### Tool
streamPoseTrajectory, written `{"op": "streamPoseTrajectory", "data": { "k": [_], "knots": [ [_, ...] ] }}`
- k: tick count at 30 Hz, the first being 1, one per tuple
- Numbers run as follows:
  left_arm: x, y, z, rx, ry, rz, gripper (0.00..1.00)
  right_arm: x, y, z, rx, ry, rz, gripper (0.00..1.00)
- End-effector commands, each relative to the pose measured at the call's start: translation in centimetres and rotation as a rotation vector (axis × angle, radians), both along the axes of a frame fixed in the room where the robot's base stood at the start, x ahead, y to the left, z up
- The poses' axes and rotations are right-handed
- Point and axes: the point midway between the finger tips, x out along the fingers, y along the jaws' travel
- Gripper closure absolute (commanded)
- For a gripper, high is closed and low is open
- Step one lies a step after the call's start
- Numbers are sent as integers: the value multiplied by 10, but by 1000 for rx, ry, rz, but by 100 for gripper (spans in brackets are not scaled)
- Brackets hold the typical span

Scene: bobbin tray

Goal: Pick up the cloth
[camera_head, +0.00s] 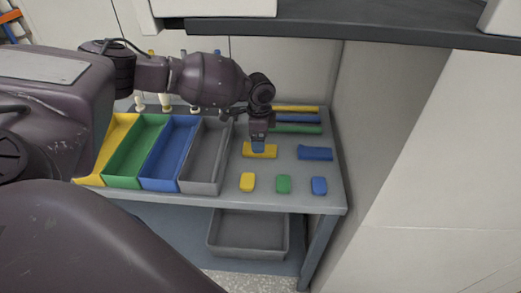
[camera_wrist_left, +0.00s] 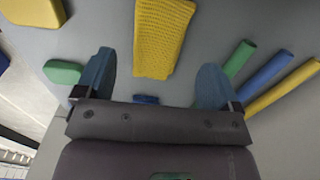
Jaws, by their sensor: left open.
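A yellow cloth (camera_head: 262,154) lies on the grey table in front of the coloured rolls; in the left wrist view its woven yellow surface (camera_wrist_left: 163,38) shows between and beyond the fingers. A blue cloth (camera_head: 315,153) lies to its right. My left gripper (camera_head: 259,145) points down at the yellow cloth and hides part of it. In the wrist view its two blue fingers (camera_wrist_left: 155,80) are wide apart with nothing held. Whether the fingertips touch the cloth I cannot tell. My right gripper is not in view.
Yellow (camera_head: 247,182), green (camera_head: 283,184) and blue (camera_head: 319,186) blocks sit along the front edge. Green (camera_head: 296,129), blue (camera_head: 299,118) and yellow (camera_head: 296,108) rolls lie behind. Open bins, including a grey one (camera_head: 186,184), stand left. A wall rises at right.

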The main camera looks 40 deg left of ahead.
Motion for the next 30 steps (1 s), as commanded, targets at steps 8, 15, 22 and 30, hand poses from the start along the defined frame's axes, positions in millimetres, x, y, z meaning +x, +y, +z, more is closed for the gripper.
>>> {"op": "streamPoseTrajectory", "data": {
  "k": [8,15,22,30],
  "knots": [
    [-1,-2,-37,-1,3,0,12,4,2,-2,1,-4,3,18],
    [-1,-2,-39,-1,-1,1,12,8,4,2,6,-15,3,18],
    [-1,-2,-39,-1,1,1,37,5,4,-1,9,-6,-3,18],
    [-1,-2,-39,-1,1,1,64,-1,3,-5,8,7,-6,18]
  ]
}}
